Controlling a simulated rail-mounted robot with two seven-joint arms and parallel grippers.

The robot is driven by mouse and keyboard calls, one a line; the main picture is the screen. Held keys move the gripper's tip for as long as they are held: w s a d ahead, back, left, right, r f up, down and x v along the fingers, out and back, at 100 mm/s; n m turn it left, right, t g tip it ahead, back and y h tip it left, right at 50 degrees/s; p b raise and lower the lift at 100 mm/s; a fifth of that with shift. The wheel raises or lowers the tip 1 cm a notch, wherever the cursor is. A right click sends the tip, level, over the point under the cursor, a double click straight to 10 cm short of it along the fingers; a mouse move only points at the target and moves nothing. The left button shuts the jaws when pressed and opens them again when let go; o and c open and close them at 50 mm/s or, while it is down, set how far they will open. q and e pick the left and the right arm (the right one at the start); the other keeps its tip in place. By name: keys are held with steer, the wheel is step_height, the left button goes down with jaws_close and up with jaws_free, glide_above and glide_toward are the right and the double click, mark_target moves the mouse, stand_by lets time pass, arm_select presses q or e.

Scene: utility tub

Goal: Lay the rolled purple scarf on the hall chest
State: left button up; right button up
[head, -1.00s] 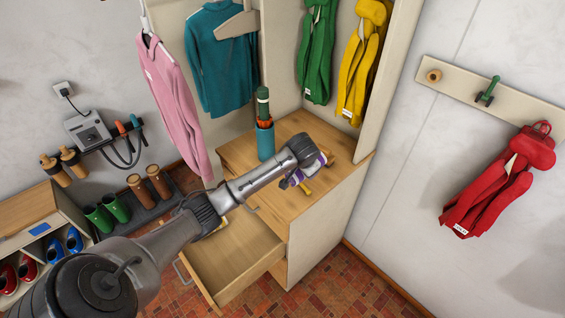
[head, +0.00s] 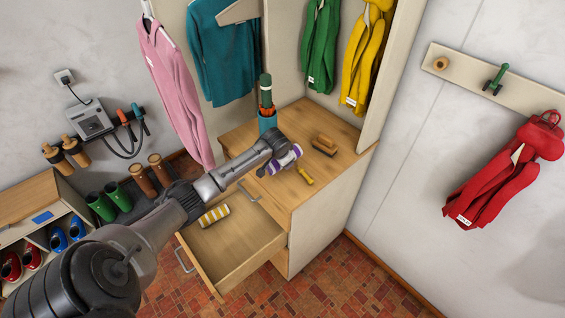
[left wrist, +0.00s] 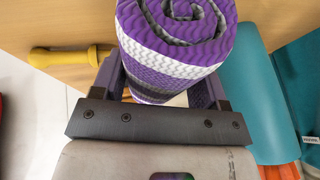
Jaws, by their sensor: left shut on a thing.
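The rolled scarf (head: 290,157), purple with white bands, is over the wooden top of the hall chest (head: 338,166), toward its left side in the head view. My left gripper (head: 279,160) is shut on the scarf. In the left wrist view the scarf (left wrist: 178,62) sits between the two fingers of my gripper (left wrist: 160,85), its spiral end facing away from the palm. I cannot tell whether the scarf touches the chest top. My right gripper is not in view.
On the chest top are a wooden brush (head: 325,144), a yellow-handled item (head: 305,176) and a teal holder (head: 267,123) with umbrellas. The drawer (head: 238,262) below stands open with a yellow-striped roll (head: 214,214) inside. Coats hang behind. The chest top's right front is clear.

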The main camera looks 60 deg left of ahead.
arm_select(q)
step_height(320, 180, down, 2)
steer(key=shift+f, duration=0.1)
steer(key=shift+f, duration=0.15)
steer(key=o, duration=1)
